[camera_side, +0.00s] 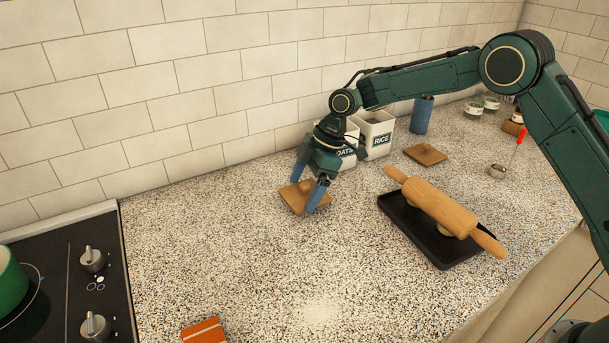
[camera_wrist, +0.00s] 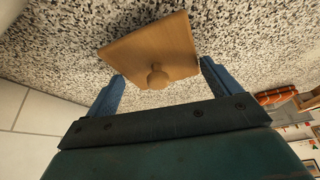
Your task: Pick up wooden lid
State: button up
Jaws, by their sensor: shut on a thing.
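A square wooden lid (camera_side: 293,200) with a round knob is at the counter's middle, in front of the canisters. It also fills the upper middle of the wrist view (camera_wrist: 150,45), with its knob toward the gripper. My gripper (camera_side: 305,195) points down over it, its blue fingers shut on the lid at two opposite sides. The fingers also show in the wrist view (camera_wrist: 162,70). I cannot tell whether the lid rests on the counter or is slightly above it. A second wooden lid (camera_side: 425,154) lies flat on the counter to the right.
A rolling pin (camera_side: 440,208) lies across a black tray (camera_side: 440,256) to the right. A stove (camera_side: 100,300) is at left, an orange-brown item (camera_side: 204,331) in front. The counter between is clear.

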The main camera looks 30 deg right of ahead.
aim_at(306, 184)
notch_tip(306, 184, up, 8)
jog(key=shift+r, duration=0.25)
jog(key=shift+d, duration=0.1)
dwell(0.6)
jog(key=w+d+r+m+t+h, duration=0.1)
jog(key=w+d+r+m+t, duration=0.1)
jog(key=w+d+m, duration=0.4)
jog(key=shift+d+r, duration=0.4)
jog(key=shift+r, duration=0.4)
jog(key=w+d+r+m+h, duration=0.1)
jog(key=d+m, duration=0.1)
jog(key=w+d+r+m+t, duration=0.1)
jog(key=d+r+m, duration=0.1)
jog(key=d, duration=0.1)
jog(key=w+d+r+m+h, duration=0.1)
jog(key=w+d+r+m, duration=0.1)
jog(key=d+m, duration=0.1)
jog(key=shift+t+h, duration=0.3)
jog(key=shift+f, duration=0.35)
jog(key=shift+a+f, duration=0.1)
jog(key=shift+f, duration=2.8)
jog(key=shift+f, duration=0.15)
jog(key=o, duration=0.7)
